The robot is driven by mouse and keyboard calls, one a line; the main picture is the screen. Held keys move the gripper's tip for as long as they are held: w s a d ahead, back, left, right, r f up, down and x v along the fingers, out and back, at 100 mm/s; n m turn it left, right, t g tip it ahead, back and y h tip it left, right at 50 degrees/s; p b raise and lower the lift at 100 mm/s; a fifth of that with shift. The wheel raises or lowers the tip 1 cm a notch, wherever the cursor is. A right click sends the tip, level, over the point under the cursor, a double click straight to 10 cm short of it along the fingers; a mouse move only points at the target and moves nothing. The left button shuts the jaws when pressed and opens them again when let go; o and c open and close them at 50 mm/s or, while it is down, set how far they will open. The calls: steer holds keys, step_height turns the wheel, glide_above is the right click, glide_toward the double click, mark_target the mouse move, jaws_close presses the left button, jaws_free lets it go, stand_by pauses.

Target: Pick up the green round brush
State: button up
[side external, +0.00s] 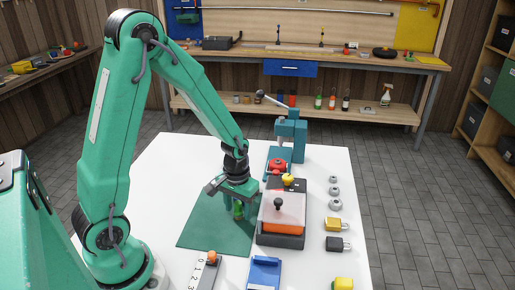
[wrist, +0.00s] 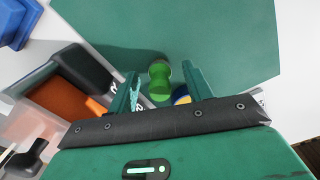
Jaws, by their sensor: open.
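The green round brush (side external: 238,212) stands on the dark green mat (side external: 198,236), below my gripper (side external: 236,203) in the side view. In the wrist view the brush (wrist: 160,82) is a bright green knobbed shape between the two fingers of my gripper (wrist: 162,84). The fingers are apart, with a visible gap on both sides of the brush. The brush's lower end is hidden in the wrist view, so whether the fingertips are level with it is hard to tell.
An orange and black box (side external: 283,213) stands close to the right of my gripper. Behind it is a teal press (side external: 292,138). A blue block (side external: 263,272) and a numbered strip (side external: 205,271) lie in front. The mat's left part is clear.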

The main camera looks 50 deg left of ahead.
steer(key=shift+f, duration=0.35)
steer(key=shift+c, duration=0.2)
steer(key=c, duration=1)
